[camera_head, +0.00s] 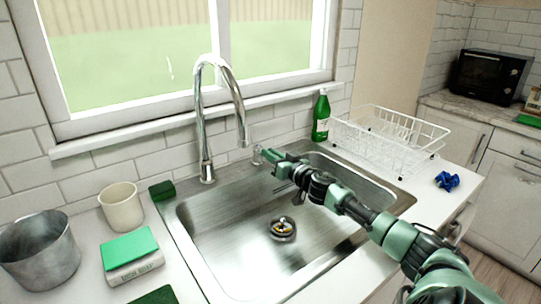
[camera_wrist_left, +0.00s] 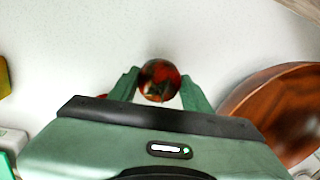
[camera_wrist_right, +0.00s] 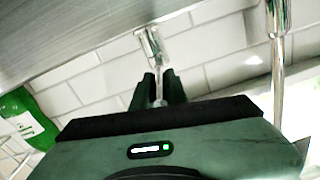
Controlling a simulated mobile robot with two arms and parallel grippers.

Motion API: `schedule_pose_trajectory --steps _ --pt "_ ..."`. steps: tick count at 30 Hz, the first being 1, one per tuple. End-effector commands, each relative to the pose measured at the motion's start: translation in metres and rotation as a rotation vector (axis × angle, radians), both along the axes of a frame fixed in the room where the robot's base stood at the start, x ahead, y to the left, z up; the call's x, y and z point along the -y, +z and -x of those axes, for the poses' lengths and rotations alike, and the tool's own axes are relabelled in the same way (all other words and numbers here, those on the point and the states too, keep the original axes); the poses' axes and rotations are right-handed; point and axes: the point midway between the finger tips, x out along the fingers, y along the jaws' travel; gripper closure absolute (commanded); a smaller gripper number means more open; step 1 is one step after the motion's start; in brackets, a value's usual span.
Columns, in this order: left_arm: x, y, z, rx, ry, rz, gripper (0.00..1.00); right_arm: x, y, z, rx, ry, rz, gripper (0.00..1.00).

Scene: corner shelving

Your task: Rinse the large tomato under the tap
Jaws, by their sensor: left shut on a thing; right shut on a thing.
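My left gripper (camera_wrist_left: 159,88) shows only in the left wrist view. It is shut on a round, dark red tomato (camera_wrist_left: 159,79), held between its fingertips. My right gripper (camera_head: 270,158) reaches over the sink to the small chrome tap handle (camera_head: 257,154) at the back rim. In the right wrist view the right gripper (camera_wrist_right: 158,84) is shut on the lever of the tap handle (camera_wrist_right: 150,45). The tall curved chrome tap (camera_head: 203,120) stands left of it. No water shows under its spout. The steel sink (camera_head: 225,235) has a drain (camera_head: 282,228) in its floor.
A green bottle (camera_head: 321,116) and a white dish rack (camera_head: 385,140) stand right of the sink. A cup (camera_head: 121,207), a metal pot (camera_head: 40,252) and a green-topped box (camera_head: 132,260) stand left. A brown wooden bowl (camera_wrist_left: 275,105) is beside the left gripper.

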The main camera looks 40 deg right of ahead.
Motion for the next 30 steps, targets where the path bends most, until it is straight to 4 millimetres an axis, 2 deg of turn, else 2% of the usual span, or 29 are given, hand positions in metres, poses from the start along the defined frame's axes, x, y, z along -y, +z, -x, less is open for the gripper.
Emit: schedule_pose_trajectory --steps 9,20,21,23,30 --pt "0.0000 0.0051 0.0000 0.000 0.000 0.000 0.93 0.0121 0.0002 -0.0001 -0.001 0.152 0.002 1.00" --pt "0.0000 0.0051 -0.0001 0.000 0.000 0.000 0.93 0.0124 -0.0001 0.0005 0.002 0.175 0.001 1.00" --pt "0.0001 0.0051 -0.0001 0.000 0.000 0.000 0.93 0.0124 -0.0001 0.0005 0.002 0.175 0.001 0.84" --pt "0.0001 0.0051 -0.0001 0.000 0.000 0.000 0.93 0.0123 -0.0001 0.0005 0.002 0.175 0.001 0.67" --pt "0.0000 0.0051 -0.0001 0.000 0.000 0.000 0.93 0.0126 0.0003 0.0005 0.002 0.174 0.001 0.65"
